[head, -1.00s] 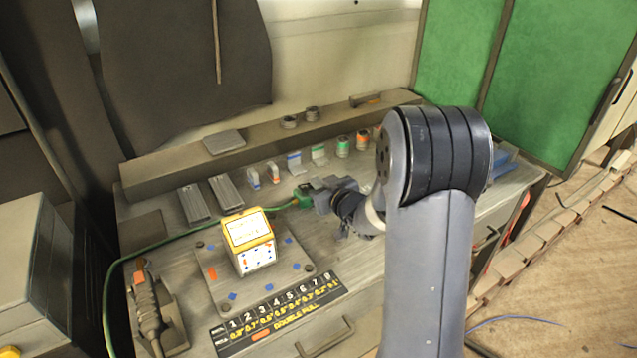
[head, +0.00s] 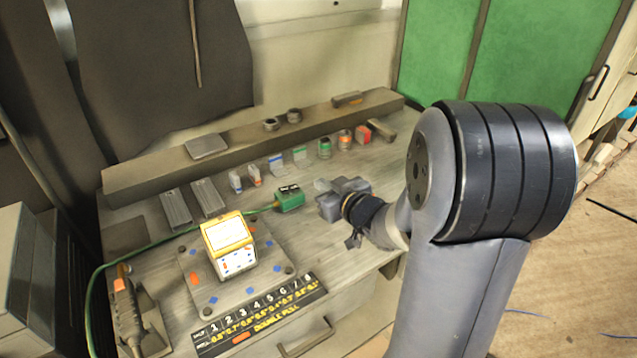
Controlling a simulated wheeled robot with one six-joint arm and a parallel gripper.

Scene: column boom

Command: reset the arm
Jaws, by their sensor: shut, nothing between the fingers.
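My arm rises at the right of the head view and bends down over the workbench (head: 365,262). My gripper (head: 322,207) is shut and empty, low over the bench top. It is just right of a green connector block (head: 289,199) on a green cable, with a small gap between them. The fingertips are small in view, and part of the wrist is hidden behind my own arm.
A yellow-and-white box (head: 228,240) stands on a square plate (head: 200,290) left of my gripper. Small blocks and cylinders (head: 325,148) line the back, before a raised ledge (head: 240,140). A corded tool (head: 127,305) lies front left. Open floor lies right.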

